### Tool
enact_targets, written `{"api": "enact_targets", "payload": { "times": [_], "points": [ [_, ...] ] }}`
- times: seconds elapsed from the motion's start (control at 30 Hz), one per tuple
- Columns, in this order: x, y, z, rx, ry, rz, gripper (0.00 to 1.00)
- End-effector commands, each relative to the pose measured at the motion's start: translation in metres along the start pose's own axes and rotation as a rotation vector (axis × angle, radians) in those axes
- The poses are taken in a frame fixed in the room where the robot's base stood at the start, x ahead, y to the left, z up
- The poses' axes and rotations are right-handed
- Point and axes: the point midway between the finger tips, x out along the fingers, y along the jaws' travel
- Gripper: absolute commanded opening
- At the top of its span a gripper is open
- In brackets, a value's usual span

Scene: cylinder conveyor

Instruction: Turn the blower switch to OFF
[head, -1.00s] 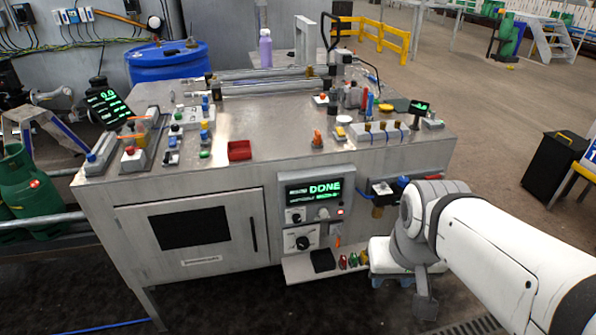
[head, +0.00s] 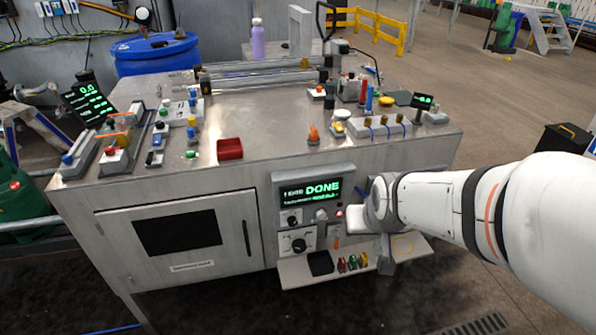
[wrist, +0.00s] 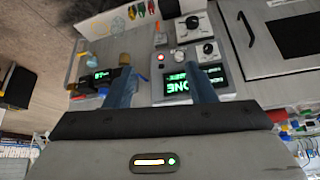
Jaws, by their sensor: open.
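A control panel (head: 313,183) on the cabinet front has a lit green display reading DONE. Below the display are a black knob (head: 292,220), a pale knob (head: 322,215) and a small red light (head: 339,213). A larger black rotary knob (head: 299,245) sits on a plate below. No label is legible, so I cannot tell which control is the blower switch. In the wrist view, the panel is upside down, with the larger knob (wrist: 192,22) beyond the black knob (wrist: 208,48). My gripper (wrist: 160,72) is open and empty, its fingers apart before the panel's right side.
A shelf (head: 290,272) with several small coloured items juts out below the panel. A fitting with a green readout (wrist: 103,76) lies left of the fingers in the wrist view. A red tray (head: 230,149) and several switches stand on the cabinet top.

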Motion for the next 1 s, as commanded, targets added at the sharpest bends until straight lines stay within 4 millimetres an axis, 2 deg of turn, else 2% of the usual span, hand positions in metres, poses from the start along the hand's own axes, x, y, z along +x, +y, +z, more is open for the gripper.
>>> {"api": "enact_targets", "payload": {
  "times": [0.03,0.1,0.3,0.5,0.6,0.7,0.83,1.0],
  "points": [
    [0.036,-0.008,-0.008,-0.015,0.047,-0.01,0.5],
    [0.07,-0.018,-0.027,-0.03,0.137,-0.023,0.5],
    [0.159,-0.05,-0.062,-0.066,0.391,-0.061,0.5],
    [0.235,-0.085,-0.069,-0.094,0.646,-0.109,0.5],
    [0.264,-0.102,-0.062,-0.105,0.768,-0.134,0.5],
    [0.285,-0.115,-0.052,-0.113,0.876,-0.157,0.5],
    [0.3,-0.126,-0.038,-0.119,0.982,-0.18,0.5],
    [0.306,-0.133,-0.03,-0.123,1.052,-0.196,0.5]
  ]
}}
